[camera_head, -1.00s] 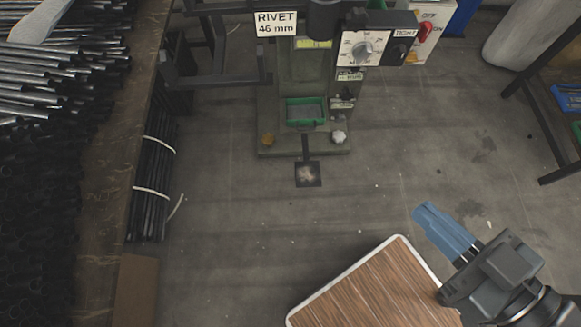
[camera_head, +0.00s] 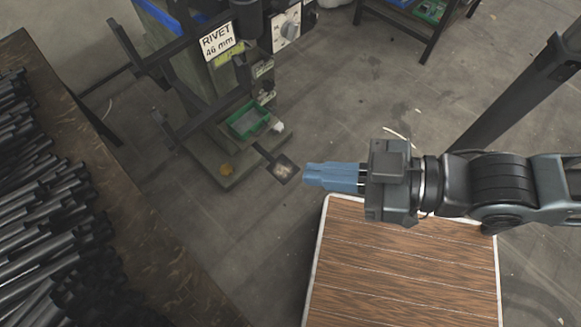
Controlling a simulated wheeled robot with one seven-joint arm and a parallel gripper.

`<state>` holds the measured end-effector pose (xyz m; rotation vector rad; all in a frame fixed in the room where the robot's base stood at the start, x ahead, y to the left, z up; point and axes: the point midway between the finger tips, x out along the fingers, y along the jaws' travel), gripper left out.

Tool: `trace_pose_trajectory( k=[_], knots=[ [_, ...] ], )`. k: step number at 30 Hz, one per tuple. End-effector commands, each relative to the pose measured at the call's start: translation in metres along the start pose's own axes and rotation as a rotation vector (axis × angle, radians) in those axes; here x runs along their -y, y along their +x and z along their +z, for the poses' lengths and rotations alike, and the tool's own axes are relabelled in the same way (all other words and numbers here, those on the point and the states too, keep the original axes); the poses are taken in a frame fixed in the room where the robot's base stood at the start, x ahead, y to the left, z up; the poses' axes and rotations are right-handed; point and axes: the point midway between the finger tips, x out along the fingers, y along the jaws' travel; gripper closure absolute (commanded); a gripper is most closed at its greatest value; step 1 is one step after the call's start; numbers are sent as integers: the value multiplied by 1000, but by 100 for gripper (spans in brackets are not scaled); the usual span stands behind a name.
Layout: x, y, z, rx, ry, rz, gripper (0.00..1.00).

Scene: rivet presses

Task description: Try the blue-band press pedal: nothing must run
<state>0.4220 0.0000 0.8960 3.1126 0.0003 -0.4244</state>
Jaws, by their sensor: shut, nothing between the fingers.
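The press (camera_head: 205,130) stands at the upper middle, with a white sign (camera_head: 217,40) reading RIVET 46 mm. Its pedal (camera_head: 283,168) is a dark square plate with a worn centre, sticking out low at the front of the base. My gripper (camera_head: 306,174) has blue fingers, shut and empty, pointing left. In the picture its tips lie just right of the pedal; I cannot tell their height above it. The upper part of the press is out of view.
A wood-topped surface with a pale rim (camera_head: 405,265) lies below my arm. A bench (camera_head: 150,235) with dark tubes (camera_head: 50,245) fills the left. A green tray (camera_head: 249,121) sits on the press. A dark-framed table (camera_head: 425,28) stands at the back. Floor is clear right of the press.

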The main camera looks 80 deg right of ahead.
Motion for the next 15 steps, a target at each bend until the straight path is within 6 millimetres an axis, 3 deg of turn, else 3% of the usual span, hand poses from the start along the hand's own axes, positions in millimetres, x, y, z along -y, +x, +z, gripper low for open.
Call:
trace_pose_trajectory(
  k=[5,8,11,15],
  knots=[
    [0,0,1,1,-2,1,100],
    [-3,8,16,16,-29,14,100],
    [-11,26,54,71,-106,48,100],
    [-36,68,142,220,-291,113,100]
  ],
)
